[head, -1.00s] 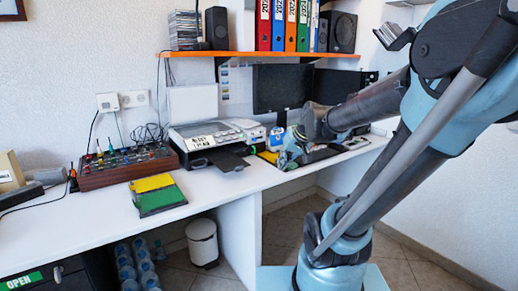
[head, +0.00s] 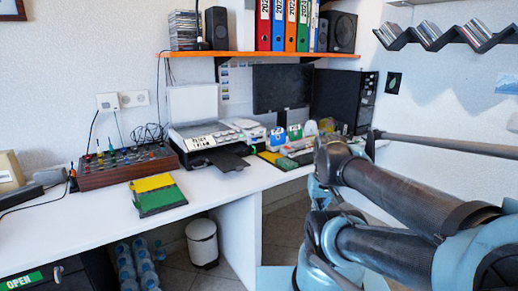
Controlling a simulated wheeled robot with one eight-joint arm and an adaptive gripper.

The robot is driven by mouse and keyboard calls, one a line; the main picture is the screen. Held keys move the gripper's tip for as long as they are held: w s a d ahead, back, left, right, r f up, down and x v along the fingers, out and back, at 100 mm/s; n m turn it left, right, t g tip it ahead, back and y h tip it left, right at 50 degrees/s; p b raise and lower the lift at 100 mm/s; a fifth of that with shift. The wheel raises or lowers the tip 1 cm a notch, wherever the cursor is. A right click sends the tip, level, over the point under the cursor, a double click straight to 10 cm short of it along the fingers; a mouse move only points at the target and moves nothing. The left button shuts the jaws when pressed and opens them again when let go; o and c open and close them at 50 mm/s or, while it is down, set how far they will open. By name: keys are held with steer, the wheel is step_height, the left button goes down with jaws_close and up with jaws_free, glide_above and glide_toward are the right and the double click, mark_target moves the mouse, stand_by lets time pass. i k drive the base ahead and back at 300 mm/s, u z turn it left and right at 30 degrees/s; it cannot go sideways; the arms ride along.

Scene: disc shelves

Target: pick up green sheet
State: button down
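Two flat green pieces show in the head view. One green piece (head: 160,200) lies along the front edge of the white desk, against a yellow piece (head: 151,183); the pair looks like a stack or folder. A second, smaller green piece (head: 288,164) lies farther right, beside another yellow piece (head: 270,157) near the printer. I cannot tell which is the green sheet. My arm fills the lower right of the view, and I cannot make out my gripper there.
The white desk (head: 95,222) has bare room left of and in front of the left green piece. A red-sided mixer (head: 128,168) and a printer (head: 213,137) stand behind it. An orange shelf (head: 265,54) with binders hangs above. A white bin (head: 202,243) stands below.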

mark_target(167, 196)
steer(key=u, duration=2.1)
steer(key=k, duration=1.25)
steer(key=u, duration=1.05)
steer(key=i, duration=1.45)
steer(key=z, duration=0.85)
steer(key=i, duration=0.35)
steer(key=z, duration=0.1)
